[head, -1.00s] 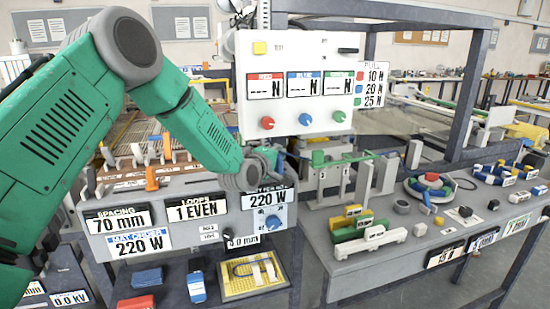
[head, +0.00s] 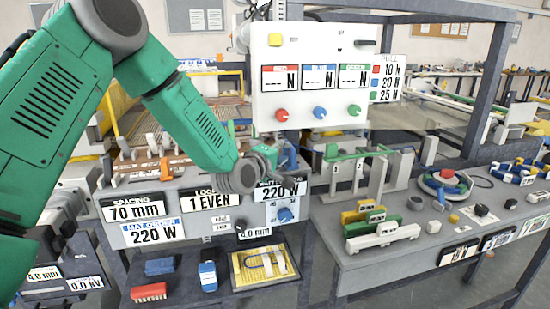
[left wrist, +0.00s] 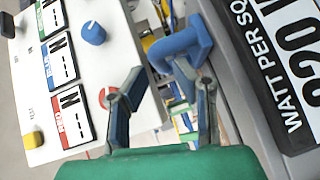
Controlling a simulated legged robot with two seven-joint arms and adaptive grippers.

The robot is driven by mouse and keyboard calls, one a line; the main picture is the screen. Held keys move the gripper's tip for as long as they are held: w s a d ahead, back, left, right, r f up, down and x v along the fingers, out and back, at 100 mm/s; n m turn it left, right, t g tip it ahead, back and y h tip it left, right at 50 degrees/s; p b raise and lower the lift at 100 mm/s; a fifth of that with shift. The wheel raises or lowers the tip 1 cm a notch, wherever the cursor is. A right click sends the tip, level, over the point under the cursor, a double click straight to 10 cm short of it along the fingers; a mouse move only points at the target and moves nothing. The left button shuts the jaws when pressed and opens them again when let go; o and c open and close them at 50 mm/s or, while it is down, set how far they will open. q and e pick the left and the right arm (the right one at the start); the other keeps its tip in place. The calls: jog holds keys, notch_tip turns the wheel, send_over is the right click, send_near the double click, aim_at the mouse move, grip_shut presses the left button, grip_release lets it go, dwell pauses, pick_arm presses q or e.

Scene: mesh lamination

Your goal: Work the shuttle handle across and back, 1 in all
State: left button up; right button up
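A blue handle (left wrist: 182,46), which I take for the shuttle handle, shows as a bent bar in the left wrist view, beside the "WATT PER SQ" panel (left wrist: 285,60). In the head view, blue (head: 290,156) shows just behind my left gripper (head: 282,172). My left gripper (left wrist: 160,72) has its two fingers apart. The handle lies at and beyond the fingertips, close to the right-hand finger; I cannot tell whether they touch. Nothing is clamped between the fingers. My right gripper is in neither view.
A white panel (head: 320,64) with red, blue and green knobs stands just behind the gripper. A control front (head: 160,210) with number plates lies below it. To the right, a bench (head: 400,262) carries yellow, green and white blocks (head: 372,220) and a round holder (head: 445,184).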

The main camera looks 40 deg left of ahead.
pick_arm(q)
jog(key=s, duration=0.5)
jog(key=shift+s+d+r, duration=0.15)
jog(key=shift+d+r, duration=0.1)
jog(key=shift+r, duration=0.05)
